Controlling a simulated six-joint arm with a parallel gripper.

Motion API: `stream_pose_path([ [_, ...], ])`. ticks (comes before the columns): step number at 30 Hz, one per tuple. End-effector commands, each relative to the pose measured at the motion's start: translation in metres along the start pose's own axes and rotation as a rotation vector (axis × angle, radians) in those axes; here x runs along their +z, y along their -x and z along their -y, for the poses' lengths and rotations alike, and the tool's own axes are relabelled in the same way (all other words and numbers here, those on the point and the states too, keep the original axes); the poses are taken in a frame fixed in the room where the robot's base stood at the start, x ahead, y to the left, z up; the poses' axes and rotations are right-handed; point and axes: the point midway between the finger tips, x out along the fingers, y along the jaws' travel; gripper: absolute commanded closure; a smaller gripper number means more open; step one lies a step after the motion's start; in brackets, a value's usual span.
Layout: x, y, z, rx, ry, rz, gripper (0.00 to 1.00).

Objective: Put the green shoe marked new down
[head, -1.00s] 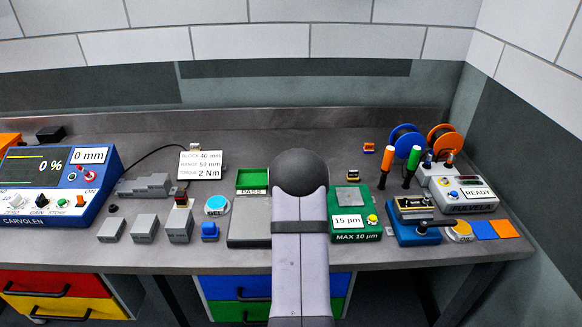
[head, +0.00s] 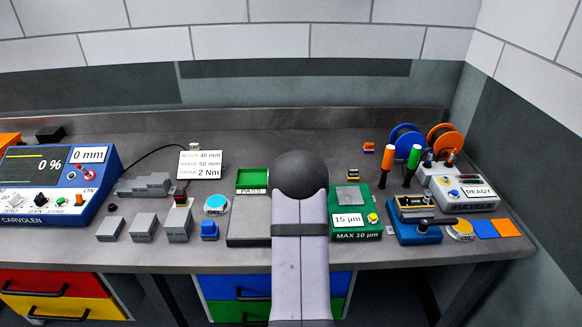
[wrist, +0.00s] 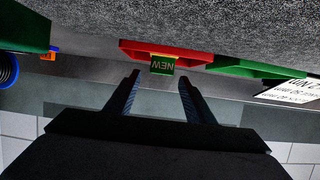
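The green shoe marked NEW (wrist: 162,66) shows in the wrist view, its lettering upside down. It is in front of a red tray (wrist: 198,57), just beyond the fingertips. My gripper (wrist: 159,77) is open, with dark fingers spread on either side of the shoe's line and a visible gap at each side. I cannot tell whether the shoe rests on the speckled grey surface (wrist: 245,25) or against the tray. In the head view my arm hides the gripper, shoe and red tray.
A green PASS tray (head: 252,179) stands left of my arm. A green gauge box (head: 356,229) is close on the right. A blue fixture (head: 419,230) is further right. The bench behind is mostly clear.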

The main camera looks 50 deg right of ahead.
Motion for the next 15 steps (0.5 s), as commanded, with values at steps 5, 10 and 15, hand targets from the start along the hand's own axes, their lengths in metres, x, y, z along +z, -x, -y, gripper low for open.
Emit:
stream_pose_path([
  [5,0.017,0.0,0.0,0.001,-0.001,0.032,0.51],
  [10,0.008,0.003,0.0,0.001,-0.001,0.032,0.51],
  [15,0.005,0.018,0.0,0.001,-0.001,0.026,0.51],
])
